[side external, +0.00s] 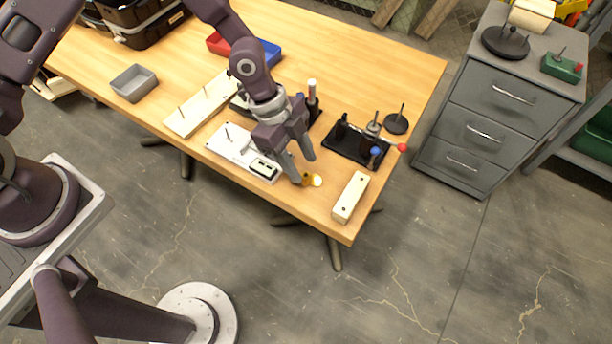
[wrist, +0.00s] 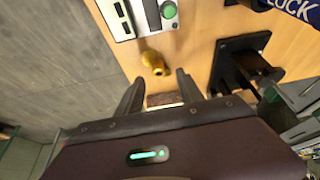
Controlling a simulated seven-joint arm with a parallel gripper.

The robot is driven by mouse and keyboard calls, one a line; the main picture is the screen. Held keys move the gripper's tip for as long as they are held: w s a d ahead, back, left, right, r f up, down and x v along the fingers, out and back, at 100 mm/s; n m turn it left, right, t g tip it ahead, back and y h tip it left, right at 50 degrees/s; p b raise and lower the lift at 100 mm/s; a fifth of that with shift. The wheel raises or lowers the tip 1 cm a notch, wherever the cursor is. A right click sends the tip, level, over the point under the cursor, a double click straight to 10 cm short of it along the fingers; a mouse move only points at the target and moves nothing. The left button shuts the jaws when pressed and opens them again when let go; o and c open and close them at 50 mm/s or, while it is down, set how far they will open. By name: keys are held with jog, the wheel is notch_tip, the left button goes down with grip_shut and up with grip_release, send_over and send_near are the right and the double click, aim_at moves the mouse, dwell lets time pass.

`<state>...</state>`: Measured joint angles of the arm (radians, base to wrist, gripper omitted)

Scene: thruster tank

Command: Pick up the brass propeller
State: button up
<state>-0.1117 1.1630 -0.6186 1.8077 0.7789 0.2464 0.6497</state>
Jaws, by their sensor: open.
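The brass propeller (side external: 307,181) is a small gold-coloured piece near the front edge of the wooden table in the side view. In the wrist view the brass propeller (wrist: 154,62) lies on the wood just beyond my fingertips, roughly between their lines. My gripper (side external: 303,168) is open and points down at it, with one fingertip close beside it in the side view. I cannot tell whether that finger touches it. In the wrist view my gripper (wrist: 157,82) has its two fingers apart, with no propeller between them.
A white board (side external: 230,144) with a small device lies left of the propeller. A pale block (side external: 350,197) with holes lies to the right, near the table edge. A black tray (side external: 347,145) and posts stand behind. Grey drawers (side external: 503,95) stand right of the table.

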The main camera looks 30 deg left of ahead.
aim_at(304, 174)
jog(key=x, duration=0.3)
jog(key=shift+a+f, duration=0.1)
jog(key=shift+f, duration=0.1)
grip_shut()
notch_tip(304, 174, up, 10)
dwell(0.3)
jog(key=shift+s+r, duration=0.1)
